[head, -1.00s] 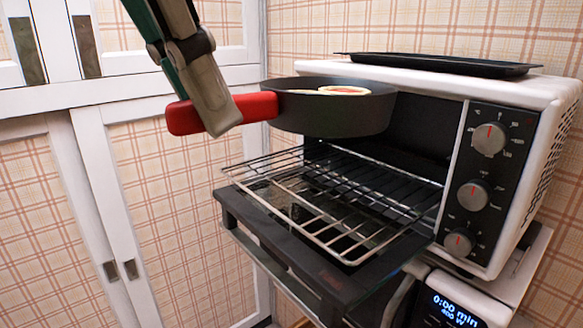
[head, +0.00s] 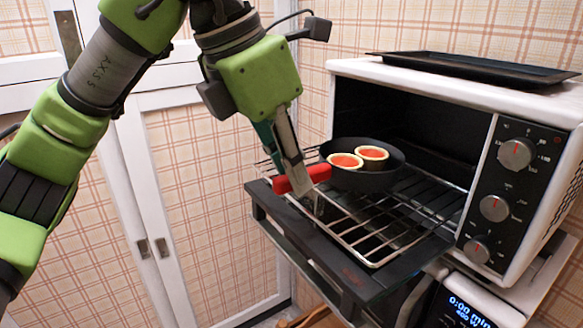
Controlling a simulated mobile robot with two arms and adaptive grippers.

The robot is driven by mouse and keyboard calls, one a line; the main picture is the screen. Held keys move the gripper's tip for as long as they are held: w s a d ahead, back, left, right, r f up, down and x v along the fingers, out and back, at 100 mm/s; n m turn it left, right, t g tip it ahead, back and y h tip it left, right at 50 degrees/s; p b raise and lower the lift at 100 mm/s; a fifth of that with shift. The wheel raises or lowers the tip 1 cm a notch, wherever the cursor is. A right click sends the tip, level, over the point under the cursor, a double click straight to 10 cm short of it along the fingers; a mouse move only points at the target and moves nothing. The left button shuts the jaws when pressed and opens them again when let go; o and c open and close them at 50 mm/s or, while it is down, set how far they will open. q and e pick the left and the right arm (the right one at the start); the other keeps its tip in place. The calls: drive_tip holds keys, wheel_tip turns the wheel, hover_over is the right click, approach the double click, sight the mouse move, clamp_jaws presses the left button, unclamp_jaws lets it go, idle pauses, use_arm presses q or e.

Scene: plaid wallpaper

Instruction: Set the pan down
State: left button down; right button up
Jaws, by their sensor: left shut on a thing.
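A dark round pan (head: 392,176) with a red handle (head: 319,173) is at the open mouth of the toaster oven, at the level of the wire rack (head: 368,239). It appears to rest on the rack, though its underside is hidden. Two small round pastries with red filling, one at the left (head: 345,161) and one at the right (head: 372,153), lie in the pan. My left gripper (head: 299,184) is shut on the red handle from above. My right gripper is not in view.
The white toaster oven (head: 345,68) has its door (head: 300,228) folded down, with the rack pulled out over it. A black tray (head: 460,70) lies on top. Three knobs line the right side. White cabinets stand at the left. A unit with a lit display (head: 462,314) is below.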

use_arm(q)
drive_tip(key=shift+a+f, duration=0.1)
drive_tip(key=shift+f, duration=0.35)
drive_tip(key=c, duration=2)
unclamp_jaws()
drive_tip(key=shift+s, duration=0.15)
drive_tip(key=shift+c, duration=0.2)
drive_tip(key=shift+r, duration=0.3)
drive_tip(key=b+v, duration=0.1)
drive_tip(key=v, duration=1)
drive_tip(key=shift+r, duration=0.25)
drive_tip(key=shift+a, duration=0.1)
